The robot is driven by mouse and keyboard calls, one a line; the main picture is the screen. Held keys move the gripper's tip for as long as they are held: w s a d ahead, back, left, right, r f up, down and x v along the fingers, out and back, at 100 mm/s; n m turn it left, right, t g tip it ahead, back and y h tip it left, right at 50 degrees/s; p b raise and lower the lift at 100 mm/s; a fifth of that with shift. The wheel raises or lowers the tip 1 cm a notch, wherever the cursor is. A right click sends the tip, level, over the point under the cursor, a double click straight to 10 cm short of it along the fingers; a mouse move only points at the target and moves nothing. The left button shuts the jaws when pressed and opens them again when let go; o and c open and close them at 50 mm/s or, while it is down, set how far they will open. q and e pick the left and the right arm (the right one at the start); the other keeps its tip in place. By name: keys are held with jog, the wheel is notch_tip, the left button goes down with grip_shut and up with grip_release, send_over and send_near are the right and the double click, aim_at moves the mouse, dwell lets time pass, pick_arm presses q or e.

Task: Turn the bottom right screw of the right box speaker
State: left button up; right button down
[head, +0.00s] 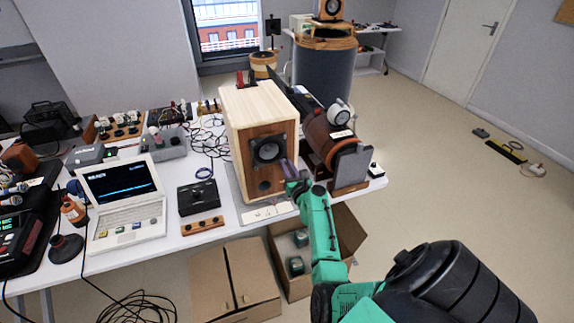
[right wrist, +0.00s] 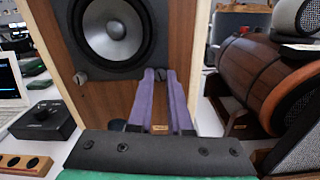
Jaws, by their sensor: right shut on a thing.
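The wooden box speaker (head: 285,118) stands upright on the white table, and its front with the dark round driver (head: 268,150) faces me. In the right wrist view the driver (right wrist: 115,28) fills the upper part. A grey screw (right wrist: 80,78) sits at the driver frame's bottom left corner. The bottom right screw (right wrist: 160,74) shows between the purple fingertips of my right gripper (right wrist: 160,76). The right gripper (head: 288,168) reaches the speaker front from the lower right and is shut on that screw. Its turn angle cannot be told. My left gripper is not in view.
A wooden barrel-shaped speaker (head: 318,135) lies close right of the box speaker. A black knob box (head: 198,198) and a laptop (head: 125,210) stand to the left. The floor at right is mostly clear.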

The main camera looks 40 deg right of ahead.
dwell(0.4)
jog(key=c, duration=0.8)
grip_release()
jog(key=shift+c, duration=0.2)
